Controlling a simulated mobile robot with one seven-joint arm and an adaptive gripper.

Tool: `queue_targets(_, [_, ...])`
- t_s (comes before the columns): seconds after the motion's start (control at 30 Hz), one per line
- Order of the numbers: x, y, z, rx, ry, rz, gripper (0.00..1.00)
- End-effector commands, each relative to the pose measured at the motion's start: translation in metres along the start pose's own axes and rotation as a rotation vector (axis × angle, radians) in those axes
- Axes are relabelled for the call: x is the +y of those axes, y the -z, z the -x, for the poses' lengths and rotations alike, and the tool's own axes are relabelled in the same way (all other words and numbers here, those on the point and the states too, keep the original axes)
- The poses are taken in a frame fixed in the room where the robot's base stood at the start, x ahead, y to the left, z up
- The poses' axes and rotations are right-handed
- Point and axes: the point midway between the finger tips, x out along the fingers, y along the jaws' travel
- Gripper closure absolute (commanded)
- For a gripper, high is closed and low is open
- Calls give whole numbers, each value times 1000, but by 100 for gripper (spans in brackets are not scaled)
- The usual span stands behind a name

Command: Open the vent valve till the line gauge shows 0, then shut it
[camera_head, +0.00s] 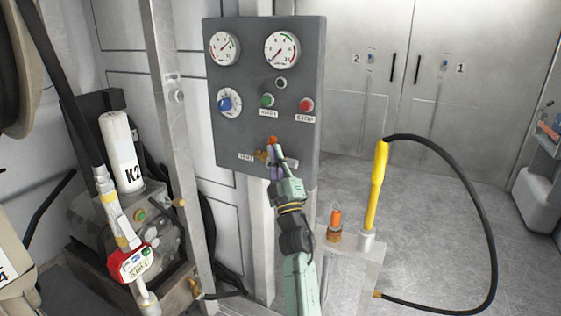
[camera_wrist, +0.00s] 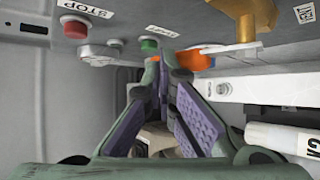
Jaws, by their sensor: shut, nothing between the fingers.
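The vent valve is a brass fitting (camera_head: 261,156) with an orange-tipped handle (camera_head: 273,140), low on the grey panel beside the VENT label. In the wrist view the brass body (camera_wrist: 243,22) is at top right and the orange handle end (camera_wrist: 196,60) is beside my fingertips. My gripper (camera_head: 273,150) is shut and empty, its tips close to the handle; I cannot tell whether they touch. Two gauges are at the panel top, left (camera_head: 223,47) and right (camera_head: 282,50). The right needle points lower left. The gauge labels are too small to read, so I cannot tell which is the line gauge.
The panel also has a blue knob (camera_head: 226,104), a green START button (camera_head: 267,99) and a red STOP button (camera_head: 306,104). A yellow-handled tool (camera_head: 377,185) with a black hose stands right of my arm. Pump gear with a white K2 cylinder (camera_head: 121,150) is at left. Open floor is behind, at right.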

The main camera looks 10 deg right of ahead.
Motion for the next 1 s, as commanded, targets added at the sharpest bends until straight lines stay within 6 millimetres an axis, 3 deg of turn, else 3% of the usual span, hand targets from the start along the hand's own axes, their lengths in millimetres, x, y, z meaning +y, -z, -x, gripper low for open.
queue_targets(1.0, [-4, 6, -9, 0, 0, 0, 100])
